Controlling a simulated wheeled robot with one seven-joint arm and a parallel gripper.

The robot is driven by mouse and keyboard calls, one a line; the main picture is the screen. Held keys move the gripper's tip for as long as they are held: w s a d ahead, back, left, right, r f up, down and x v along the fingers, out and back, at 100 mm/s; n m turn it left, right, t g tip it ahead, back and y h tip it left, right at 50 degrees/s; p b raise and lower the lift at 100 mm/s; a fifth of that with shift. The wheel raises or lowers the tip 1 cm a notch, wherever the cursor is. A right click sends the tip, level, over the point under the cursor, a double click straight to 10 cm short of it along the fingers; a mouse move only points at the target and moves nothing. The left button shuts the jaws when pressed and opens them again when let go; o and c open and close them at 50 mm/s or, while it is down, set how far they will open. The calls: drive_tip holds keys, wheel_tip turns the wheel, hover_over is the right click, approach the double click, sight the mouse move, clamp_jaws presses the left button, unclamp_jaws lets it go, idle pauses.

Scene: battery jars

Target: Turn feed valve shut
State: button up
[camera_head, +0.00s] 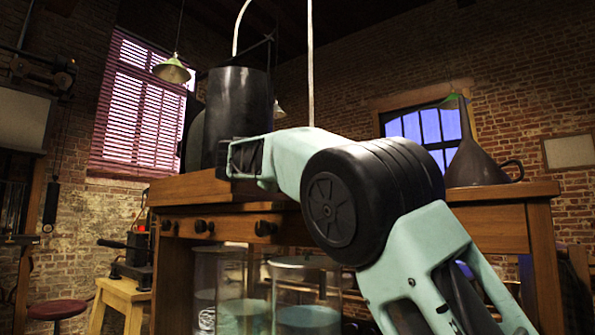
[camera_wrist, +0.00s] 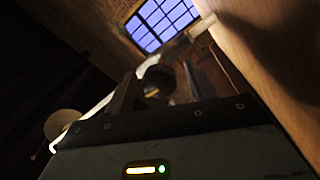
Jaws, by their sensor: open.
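I cannot tell which, if any, is the feed valve. My gripper (camera_wrist: 160,88) shows in the wrist view with its two dark fingers apart. A dark rounded thing (camera_wrist: 158,78) appears between or beyond the fingers; contact cannot be told. In the head view my arm reaches left across the bench front, and the fingertips cannot be made out.
Glass jars with liquid, a left jar (camera_head: 243,285) and a right jar (camera_head: 305,290), stand under the bench top. A black cylinder (camera_head: 238,112) and a grey flask-shaped vessel (camera_head: 475,155) stand on top. A wooden surface (camera_wrist: 270,60) lies close at right in the wrist view.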

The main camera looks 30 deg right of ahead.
drive_tip(key=b+v, duration=0.2)
drive_tip(key=v, duration=1.5)
drive_tip(key=shift+a, duration=0.2)
drive_tip(key=shift+s, duration=0.1)
